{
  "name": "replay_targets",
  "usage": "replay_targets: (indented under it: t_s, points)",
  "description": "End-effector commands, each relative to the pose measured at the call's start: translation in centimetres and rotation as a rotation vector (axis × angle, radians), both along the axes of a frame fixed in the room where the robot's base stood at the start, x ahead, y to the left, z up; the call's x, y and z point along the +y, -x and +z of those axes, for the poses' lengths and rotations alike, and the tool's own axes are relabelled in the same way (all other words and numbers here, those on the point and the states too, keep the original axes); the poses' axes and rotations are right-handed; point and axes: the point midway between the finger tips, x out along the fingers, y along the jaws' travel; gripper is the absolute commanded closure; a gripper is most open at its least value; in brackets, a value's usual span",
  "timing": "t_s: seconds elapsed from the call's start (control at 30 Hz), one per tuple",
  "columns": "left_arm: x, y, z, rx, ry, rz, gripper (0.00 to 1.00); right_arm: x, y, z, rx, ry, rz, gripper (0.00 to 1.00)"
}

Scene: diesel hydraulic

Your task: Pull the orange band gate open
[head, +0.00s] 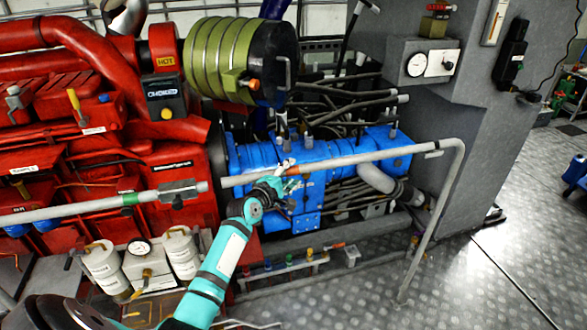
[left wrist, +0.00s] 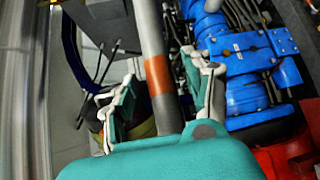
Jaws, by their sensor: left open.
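The gate is a grey rail bar (head: 350,157) that crosses in front of the blue gearbox and bends down to the floor at the right. In the left wrist view its bar (left wrist: 150,28) carries an orange band (left wrist: 158,75). My left gripper (head: 284,172) is at the bar near its left end and hides part of it. In the left wrist view its two fingers are spread, one on each side of the bar, with the band between them. Contact cannot be made out. My right gripper is not in view.
Another grey rail (head: 70,208) with a green band (head: 130,199) and a latch block (head: 180,190) runs left, in front of the red engine (head: 180,165). Filter canisters (head: 103,265) stand below it. The metal floor (head: 480,285) at the right is clear.

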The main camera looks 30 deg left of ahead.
Motion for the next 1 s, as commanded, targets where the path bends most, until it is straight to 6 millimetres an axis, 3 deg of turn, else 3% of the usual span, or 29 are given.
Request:
replay_targets:
  t_s: [0.2,0.57,0.9,1.0]
  points:
    - [0.2,-2.1,-0.2,0.000,0.000,-0.001,0.49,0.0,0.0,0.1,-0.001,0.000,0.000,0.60]
    - [0.2,-2.4,-0.4,0.000,0.000,0.000,0.49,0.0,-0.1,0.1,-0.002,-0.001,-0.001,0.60]
    - [0.2,-2.4,-0.3,0.000,0.000,0.000,0.93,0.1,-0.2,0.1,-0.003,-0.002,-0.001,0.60]
    - [0.2,-2.4,-0.3,-0.001,0.000,0.000,1.00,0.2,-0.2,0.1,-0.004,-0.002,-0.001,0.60]
